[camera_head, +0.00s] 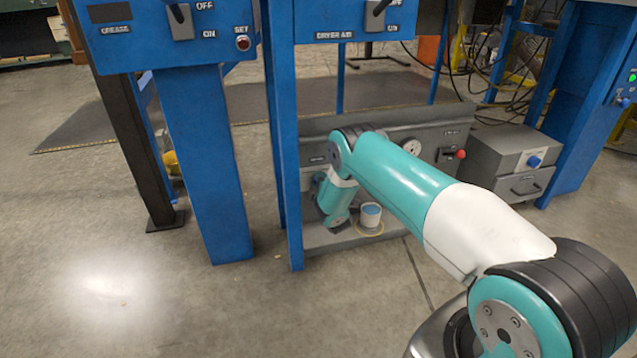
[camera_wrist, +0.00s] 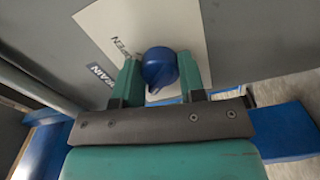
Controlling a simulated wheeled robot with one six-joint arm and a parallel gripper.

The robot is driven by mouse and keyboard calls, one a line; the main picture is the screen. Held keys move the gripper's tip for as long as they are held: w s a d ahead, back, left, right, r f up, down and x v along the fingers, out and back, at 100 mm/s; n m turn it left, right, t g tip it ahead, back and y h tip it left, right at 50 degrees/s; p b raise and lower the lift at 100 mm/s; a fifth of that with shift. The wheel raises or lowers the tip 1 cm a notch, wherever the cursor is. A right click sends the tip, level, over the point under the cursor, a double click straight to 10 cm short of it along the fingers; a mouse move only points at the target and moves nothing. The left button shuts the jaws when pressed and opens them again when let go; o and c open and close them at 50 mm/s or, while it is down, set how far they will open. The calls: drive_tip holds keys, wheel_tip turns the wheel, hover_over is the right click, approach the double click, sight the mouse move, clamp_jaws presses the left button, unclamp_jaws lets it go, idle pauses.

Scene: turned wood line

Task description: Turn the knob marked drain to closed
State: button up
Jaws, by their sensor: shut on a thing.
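The drain knob is a round blue knob (camera_wrist: 160,68) on a pale plate (camera_wrist: 150,25) in the wrist view. A blue label reading "RAIN", its first letter cut off or hidden, is beside it on the grey panel, and the plate carries the letters "PEN". My gripper (camera_wrist: 158,80) has one teal finger on each side of the knob and is shut on it. A light pointer mark shows low on the knob. In the head view my arm hides the knob and the fingers.
A grey cabinet (camera_head: 437,130) with a gauge (camera_head: 411,147) and a red knob (camera_head: 461,154) stands behind my arm. A blue post (camera_head: 285,150) is close to its left. A grey box (camera_head: 520,160) with a blue knob stands at right. Open floor lies front left.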

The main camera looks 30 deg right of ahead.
drive_tip(key=shift+n, duration=0.7)
drive_tip(key=o, duration=0.9)
drive_tip(key=shift+s, duration=0.1)
drive_tip(key=p+v, duration=1.7)
drive_tip(key=p, duration=0.2)
drive_tip(key=shift+s+p, duration=0.15)
drive_tip(key=shift+p, duration=0.2)
